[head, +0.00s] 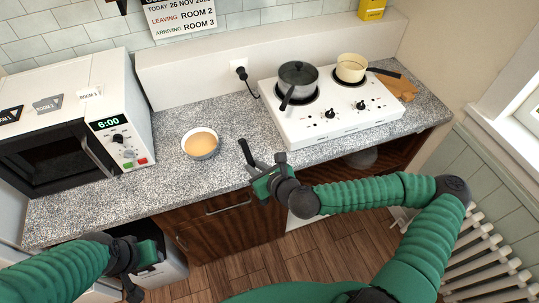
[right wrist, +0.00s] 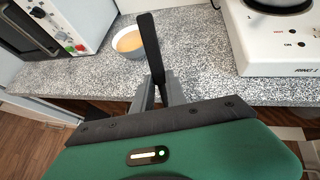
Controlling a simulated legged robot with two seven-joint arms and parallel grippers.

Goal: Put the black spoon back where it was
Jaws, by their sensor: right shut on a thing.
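The black spoon (right wrist: 150,45) is held in my right gripper (right wrist: 155,98), which is shut on it; the spoon's dark end points up and away from the fingers in the right wrist view. In the head view, the spoon (head: 245,152) sticks up from my right gripper (head: 265,167) at the counter's front edge, to the right of and nearer than the bowl (head: 201,155). The white bowl holds something light orange and stands apart from the spoon. My left gripper (head: 150,262) is low at the left, in front of the counter; its finger opening is unclear.
A microwave (head: 75,130) stands at the counter's left. A white two-plate hob (head: 335,115) at the right carries a grey pot (head: 298,74) and a cream pan (head: 351,68). A wooden board (head: 398,87) lies beyond it. The speckled counter (head: 190,105) is bare around the bowl.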

